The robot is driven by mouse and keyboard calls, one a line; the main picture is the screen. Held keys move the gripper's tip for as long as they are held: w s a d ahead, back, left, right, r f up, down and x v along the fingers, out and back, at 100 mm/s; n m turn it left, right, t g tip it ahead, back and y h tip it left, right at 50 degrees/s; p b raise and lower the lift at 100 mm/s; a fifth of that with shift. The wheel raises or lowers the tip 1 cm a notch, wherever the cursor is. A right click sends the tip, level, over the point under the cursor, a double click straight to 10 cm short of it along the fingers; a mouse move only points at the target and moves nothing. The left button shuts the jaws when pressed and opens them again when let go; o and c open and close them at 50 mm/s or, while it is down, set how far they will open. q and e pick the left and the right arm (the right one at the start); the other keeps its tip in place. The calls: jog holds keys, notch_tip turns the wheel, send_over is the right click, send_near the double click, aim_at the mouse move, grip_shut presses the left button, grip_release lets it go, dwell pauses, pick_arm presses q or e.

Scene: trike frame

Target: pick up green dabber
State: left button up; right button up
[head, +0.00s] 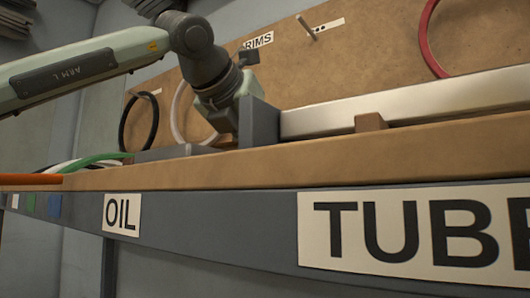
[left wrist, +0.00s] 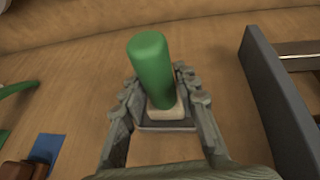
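The green dabber (left wrist: 153,70) is a green cylinder with a pale base, between the two fingers of my left gripper (left wrist: 160,97) in the left wrist view. In the head view my left gripper (head: 222,115) is low at the shelf, partly hidden behind a grey upright plate (head: 260,122). The dabber cannot be made out in the head view. My right gripper is not in view.
The wooden shelf (head: 300,166) has a grey front edge labelled OIL (head: 122,214) and TUBE. A long metal bar (head: 405,100) lies to the right. Green tubing (head: 95,161) and an orange tube (head: 30,180) lie at left. Rings hang on the back board.

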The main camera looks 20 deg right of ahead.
pick_arm(q)
grip_shut()
jog(key=shift+r, duration=0.6)
notch_tip(320, 180, up, 3)
jog(key=shift+r, duration=0.1)
jog(key=w+a+r, duration=0.1)
jog(key=a+r, duration=0.5)
jog(key=a, duration=0.5)
jog(key=shift+w+a+r, duration=0.15)
jog(key=shift+a+r, duration=0.2)
jog(key=shift+r, duration=0.05)
